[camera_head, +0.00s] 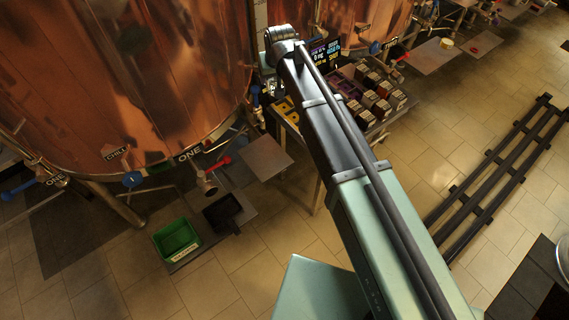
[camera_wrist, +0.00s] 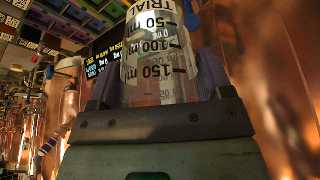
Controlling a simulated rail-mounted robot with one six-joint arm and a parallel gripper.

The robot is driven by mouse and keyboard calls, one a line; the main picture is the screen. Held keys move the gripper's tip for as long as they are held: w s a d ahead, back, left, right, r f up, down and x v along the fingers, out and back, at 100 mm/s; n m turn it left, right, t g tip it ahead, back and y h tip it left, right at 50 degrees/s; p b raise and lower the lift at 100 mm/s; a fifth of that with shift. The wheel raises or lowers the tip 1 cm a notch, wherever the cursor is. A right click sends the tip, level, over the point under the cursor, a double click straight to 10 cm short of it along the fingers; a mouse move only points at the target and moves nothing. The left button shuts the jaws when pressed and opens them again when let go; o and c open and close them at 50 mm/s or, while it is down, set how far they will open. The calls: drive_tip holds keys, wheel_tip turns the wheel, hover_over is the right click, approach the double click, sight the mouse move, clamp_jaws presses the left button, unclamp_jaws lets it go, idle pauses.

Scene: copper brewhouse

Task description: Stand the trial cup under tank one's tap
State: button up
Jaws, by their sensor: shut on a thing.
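The trial cup (camera_wrist: 158,52) is a clear cylinder with dark printing, "TRIAL" and volume marks, in the wrist view. My gripper (camera_wrist: 158,80) is shut on it, one purple-grey finger on each side. In the head view my arm hides the gripper and the cup. Tank one (camera_head: 120,75) is the big copper vessel at left, with "ONE" labels low on its wall. A tap (camera_head: 208,182) with a red handle juts from it beside one label. A flat grey plate (camera_head: 266,157) is to the right of this tap.
Below the tap, a green bin (camera_head: 176,240) and a black tray (camera_head: 221,213) sit low down. A rack of boxes (camera_head: 370,95) stands behind my arm, with a lit screen (camera_head: 325,53). Dark rails (camera_head: 495,180) lie on the tiled floor at right. Blue-handled valves (camera_head: 131,180) stick out from tank one.

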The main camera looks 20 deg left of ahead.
drive_tip(key=s+a+f+m+h+b, duration=0.1)
drive_tip(key=s+f+m+b, duration=0.3)
drive_tip(key=f+b, duration=0.8)
drive_tip(key=s+a+f+m+h+b, duration=0.15)
drive_tip(key=s+f+b, duration=0.35)
drive_tip(key=f+b, duration=0.7)
drive_tip(key=s+f+m+h+b, duration=0.1)
drive_tip(key=s+f+m+b, duration=0.35)
drive_tip(key=f+b, duration=0.75)
drive_tip(key=shift+n+t, duration=0.4)
drive_tip(key=shift+n, duration=0.1)
drive_tip(key=w, duration=0.4)
drive_tip(key=w+d+f+p, duration=0.1)
drive_tip(key=w, duration=0.4)
drive_tip(key=w+d+f+p, duration=0.1)
drive_tip(key=w, duration=0.4)
drive_tip(key=shift+d+f, duration=0.1)
drive_tip(key=shift+d, duration=0.15)
drive_tip(key=w, duration=0.3)
drive_tip(key=shift+w+d, duration=0.1)
drive_tip(key=shift+d, duration=0.2)
drive_tip(key=shift+d+f+b, duration=0.1)
drive_tip(key=shift+f+b, duration=0.75)
drive_tip(key=shift+f, duration=0.05)
drive_tip(key=shift+r, duration=0.15)
drive_tip(key=o, duration=1)
